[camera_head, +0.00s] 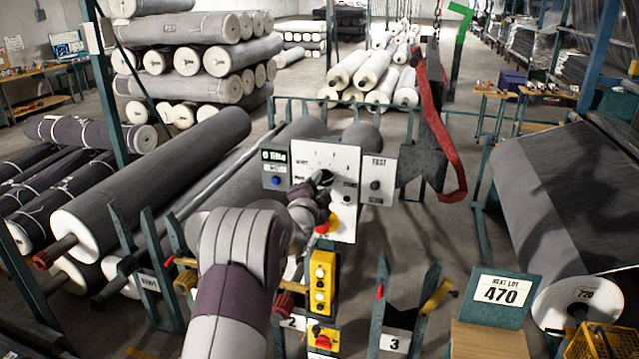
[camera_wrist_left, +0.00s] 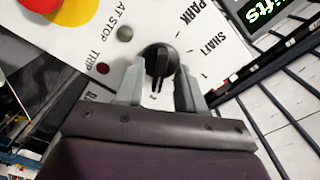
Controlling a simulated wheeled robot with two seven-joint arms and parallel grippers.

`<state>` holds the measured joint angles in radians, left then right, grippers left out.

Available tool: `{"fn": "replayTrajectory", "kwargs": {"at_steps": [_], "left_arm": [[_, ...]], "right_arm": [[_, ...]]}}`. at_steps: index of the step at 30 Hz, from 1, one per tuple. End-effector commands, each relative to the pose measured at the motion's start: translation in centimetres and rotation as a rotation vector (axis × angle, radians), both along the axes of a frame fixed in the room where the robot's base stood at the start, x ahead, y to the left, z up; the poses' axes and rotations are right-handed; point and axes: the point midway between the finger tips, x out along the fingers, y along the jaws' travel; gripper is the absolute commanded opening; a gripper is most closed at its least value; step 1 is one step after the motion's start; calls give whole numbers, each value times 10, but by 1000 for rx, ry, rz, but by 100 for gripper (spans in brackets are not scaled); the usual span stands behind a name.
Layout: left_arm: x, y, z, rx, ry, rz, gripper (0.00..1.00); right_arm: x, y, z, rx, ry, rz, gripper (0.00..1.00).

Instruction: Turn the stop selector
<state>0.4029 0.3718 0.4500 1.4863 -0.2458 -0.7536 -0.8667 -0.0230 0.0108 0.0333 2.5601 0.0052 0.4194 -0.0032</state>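The stop selector is a black round knob (camera_wrist_left: 158,59) with a raised bar, on a white panel (camera_head: 343,220) with printed position marks. In the head view the knob (camera_head: 322,178) is partly covered by my left gripper (camera_head: 317,190), which reaches up to the panel from below. In the wrist view my left gripper's fingers (camera_wrist_left: 160,88) stand apart, one on each side of the knob's lower part. I cannot tell whether they touch it. My right gripper is out of view.
A green-lettered display (camera_head: 274,156) with a blue button is left of the panel, and a smaller switch plate (camera_head: 376,181) is right. A red and yellow button (camera_head: 329,224) sits below the knob. A yellow push-button box (camera_head: 322,284) hangs lower. Large grey rolls (camera_head: 150,185) lie left.

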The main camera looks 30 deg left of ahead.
Motion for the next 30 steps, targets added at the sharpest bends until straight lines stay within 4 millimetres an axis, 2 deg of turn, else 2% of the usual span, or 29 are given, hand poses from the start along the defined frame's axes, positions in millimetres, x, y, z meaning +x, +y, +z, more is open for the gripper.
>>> {"fn": "replayTrajectory", "kwargs": {"at_steps": [2,6,17,23,30], "left_arm": [[0,0,0,0,0,0,38],[0,0,0,0,0,1,0],[0,-1,-1,-28,-9,-1,0],[0,-1,-4,-124,-33,-2,0],[0,-1,-4,-326,-83,-3,0]], "right_arm": [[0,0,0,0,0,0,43],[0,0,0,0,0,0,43],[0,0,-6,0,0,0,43],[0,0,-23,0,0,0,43],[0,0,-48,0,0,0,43]]}}
